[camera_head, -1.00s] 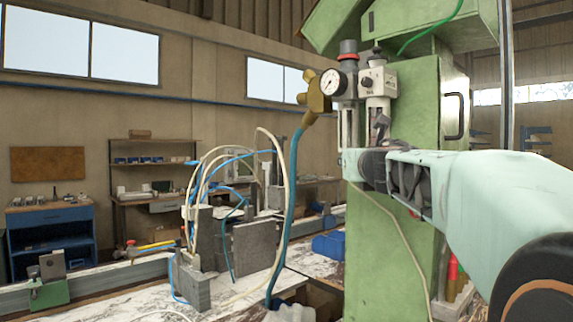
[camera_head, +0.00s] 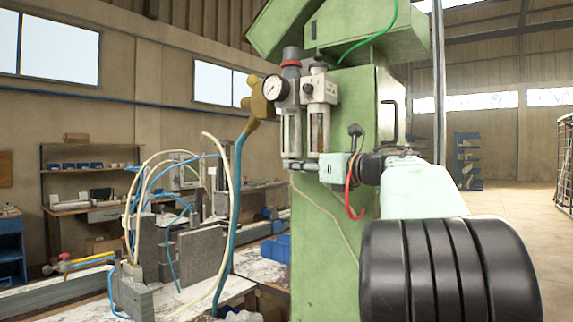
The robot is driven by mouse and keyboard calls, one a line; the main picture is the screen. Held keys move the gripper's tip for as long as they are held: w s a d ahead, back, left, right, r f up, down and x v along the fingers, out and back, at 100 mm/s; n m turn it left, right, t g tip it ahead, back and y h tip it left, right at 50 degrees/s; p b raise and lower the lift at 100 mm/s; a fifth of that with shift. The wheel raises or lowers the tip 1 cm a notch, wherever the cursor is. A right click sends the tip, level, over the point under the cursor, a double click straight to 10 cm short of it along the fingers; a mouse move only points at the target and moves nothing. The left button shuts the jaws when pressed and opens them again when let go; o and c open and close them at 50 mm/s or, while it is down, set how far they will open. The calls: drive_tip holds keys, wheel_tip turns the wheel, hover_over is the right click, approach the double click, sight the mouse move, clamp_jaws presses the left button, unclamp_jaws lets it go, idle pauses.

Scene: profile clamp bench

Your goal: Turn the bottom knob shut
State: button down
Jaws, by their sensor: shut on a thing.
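The air unit on the green cabinet has a round gauge (camera_head: 276,88), a grey top with a red ring, and two clear bowls, the left bowl (camera_head: 291,132) and the right bowl (camera_head: 319,128). My gripper (camera_head: 299,165) reaches in from the right at the lower ends of the bowls. Its fingers are shut at the bottom knob, which is small and mostly hidden by them. The knob's exact turn cannot be seen. A brass fitting (camera_head: 259,104) with a blue hose (camera_head: 236,190) sits left of the gauge.
The green cabinet (camera_head: 325,225) stands behind the unit, with a black handle (camera_head: 390,122) on its right. The bench (camera_head: 195,298) at left carries grey blocks and looping hoses. The floor at right is open.

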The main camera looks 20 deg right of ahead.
drive_tip(key=shift+r+n+y, duration=0.1)
drive_tip(key=shift+n+y, duration=0.3)
drive_tip(key=shift+y, duration=0.2)
drive_tip(key=c, duration=1.7)
unclamp_jaws()
drive_tip(key=shift+c, duration=0.2)
drive_tip(key=v, duration=1.2)
drive_tip(key=shift+r, duration=0.2)
drive_tip(key=shift+d, duration=0.15)
